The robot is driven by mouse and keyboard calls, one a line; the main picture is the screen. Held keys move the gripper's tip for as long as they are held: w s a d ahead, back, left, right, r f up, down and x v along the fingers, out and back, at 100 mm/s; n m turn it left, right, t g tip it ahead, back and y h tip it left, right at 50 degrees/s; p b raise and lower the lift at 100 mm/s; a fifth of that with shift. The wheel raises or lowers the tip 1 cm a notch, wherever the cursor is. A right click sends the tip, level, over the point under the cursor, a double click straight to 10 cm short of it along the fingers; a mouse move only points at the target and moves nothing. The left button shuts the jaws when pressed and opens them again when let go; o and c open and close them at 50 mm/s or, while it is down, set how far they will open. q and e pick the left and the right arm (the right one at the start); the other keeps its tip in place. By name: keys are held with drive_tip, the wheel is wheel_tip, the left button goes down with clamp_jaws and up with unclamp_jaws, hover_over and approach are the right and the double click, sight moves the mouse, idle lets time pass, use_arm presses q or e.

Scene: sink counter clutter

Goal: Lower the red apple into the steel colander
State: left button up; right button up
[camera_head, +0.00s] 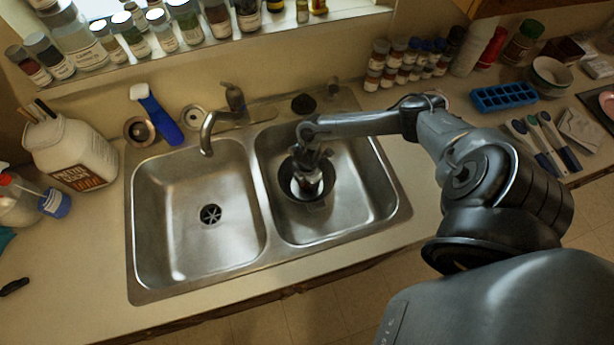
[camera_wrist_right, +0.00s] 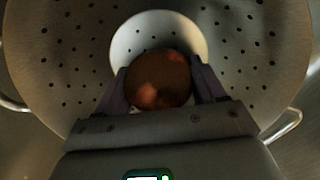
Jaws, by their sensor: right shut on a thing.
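The apple (camera_wrist_right: 158,80), dark red-brown in the dim light, sits between the two fingers of my right gripper (camera_wrist_right: 160,92) in the right wrist view. The gripper is shut on it. Behind it the steel colander (camera_wrist_right: 70,55) opens out, with rows of holes and a loop handle at each side. A pale round area (camera_wrist_right: 135,38) shows at its middle. In the head view my right gripper (camera_head: 307,178) points down over the colander (camera_head: 316,205) in the right sink basin, and the apple is hidden. I cannot tell whether the apple touches the colander. My left gripper is out of view.
The left basin (camera_head: 190,235) is empty. The faucet (camera_head: 222,118) stands behind the basins. A blue-and-white brush (camera_head: 158,118) and a large white jug (camera_head: 72,150) are at left. A blue ice tray (camera_head: 503,97) and several utensils lie at right.

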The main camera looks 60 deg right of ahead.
idle(0.4)
drive_tip(key=o, duration=1.2)
